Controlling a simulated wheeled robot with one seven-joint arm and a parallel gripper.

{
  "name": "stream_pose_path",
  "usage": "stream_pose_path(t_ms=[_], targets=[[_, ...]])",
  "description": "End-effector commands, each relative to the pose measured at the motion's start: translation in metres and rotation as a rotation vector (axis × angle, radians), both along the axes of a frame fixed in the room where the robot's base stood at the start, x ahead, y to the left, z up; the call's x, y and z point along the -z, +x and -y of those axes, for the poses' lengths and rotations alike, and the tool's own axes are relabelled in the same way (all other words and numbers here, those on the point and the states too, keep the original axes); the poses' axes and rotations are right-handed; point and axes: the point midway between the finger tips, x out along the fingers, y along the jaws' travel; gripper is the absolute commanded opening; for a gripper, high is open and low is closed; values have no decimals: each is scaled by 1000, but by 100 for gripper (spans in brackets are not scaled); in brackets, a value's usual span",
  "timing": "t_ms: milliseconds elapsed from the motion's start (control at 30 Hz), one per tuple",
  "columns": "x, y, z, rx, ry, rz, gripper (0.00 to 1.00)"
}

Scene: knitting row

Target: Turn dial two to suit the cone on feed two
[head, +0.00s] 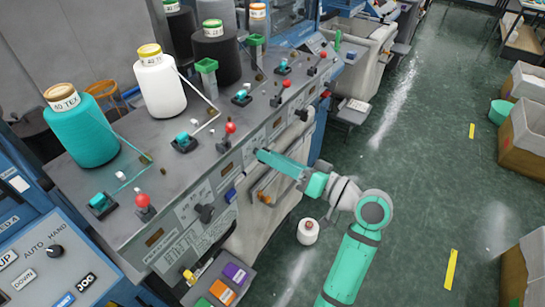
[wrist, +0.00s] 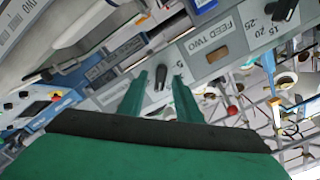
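My gripper (head: 262,155) is at the front panel of the machine, right of the middle of the head view. In the wrist view my gripper (wrist: 161,76) is open, its two green fingers on either side of a small dark dial (wrist: 160,79). I cannot tell whether they touch it. A plate reading "FEED TWO" (wrist: 208,40) is beside this dial, with scale numbers (wrist: 265,33) further right. My gripper hides this dial in the head view. A white cone (head: 160,86) with a yellow top stands second along the machine top; its label is too small to read surely.
A teal cone (head: 80,130) stands left of the white one, and black cones (head: 216,52) stand behind. Red-knobbed levers (head: 231,128) stick up along the panel edge. Another black dial (head: 205,213) is left of my gripper. The green floor (head: 420,150) to the right is mostly clear.

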Motion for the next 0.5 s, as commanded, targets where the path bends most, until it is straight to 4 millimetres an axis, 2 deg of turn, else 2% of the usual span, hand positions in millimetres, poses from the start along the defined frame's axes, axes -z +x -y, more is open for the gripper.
stream_pose_path(t_ms=[500], targets=[[0,-50,70,4,0,0,31]])
